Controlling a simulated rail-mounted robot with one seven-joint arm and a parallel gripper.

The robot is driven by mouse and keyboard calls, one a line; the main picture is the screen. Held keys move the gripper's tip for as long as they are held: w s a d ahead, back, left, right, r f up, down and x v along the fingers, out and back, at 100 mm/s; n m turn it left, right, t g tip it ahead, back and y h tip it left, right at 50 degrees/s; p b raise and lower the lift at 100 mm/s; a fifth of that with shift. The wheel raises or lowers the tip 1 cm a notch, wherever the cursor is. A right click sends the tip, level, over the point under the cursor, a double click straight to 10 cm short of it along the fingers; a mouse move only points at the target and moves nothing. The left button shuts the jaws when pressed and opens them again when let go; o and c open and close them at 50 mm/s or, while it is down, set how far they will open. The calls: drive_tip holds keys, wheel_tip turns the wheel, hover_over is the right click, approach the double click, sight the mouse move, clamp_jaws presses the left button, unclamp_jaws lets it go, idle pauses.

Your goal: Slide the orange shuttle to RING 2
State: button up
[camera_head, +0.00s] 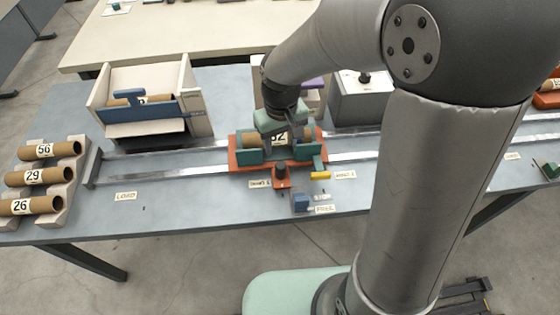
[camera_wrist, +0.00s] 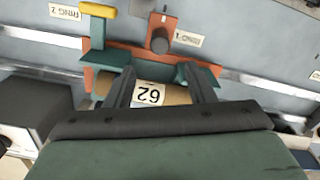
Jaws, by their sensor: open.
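The orange shuttle (camera_head: 240,163) sits across two metal rails in the middle of the table. It carries green end cradles and a brown tube marked 62 (camera_wrist: 150,95). A dark round knob (camera_head: 281,174) stands on its front, and a yellow-tipped green lever (camera_head: 320,175) is at its right end. The RING 1 label (camera_head: 260,184) lies in front of the shuttle's left part; the RING 2 label (camera_head: 345,174) lies just right of the lever. My gripper (camera_wrist: 158,70) is open over the shuttle, its fingers spread either side of the tube's 62 label. Finger contact cannot be told.
Tubes marked 56, 29 and 26 lie on a rack (camera_head: 75,178) at the left. A box with a blue front (camera_head: 150,108) stands behind the rails, and a grey box (camera_head: 362,100) is right of my gripper. A small blue block (camera_head: 300,202) lies near the front edge.

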sight(281, 165)
wheel_tip(281, 165, down, 11)
drive_tip(key=shift+f+p, duration=0.1)
drive_tip(key=shift+p, duration=0.25)
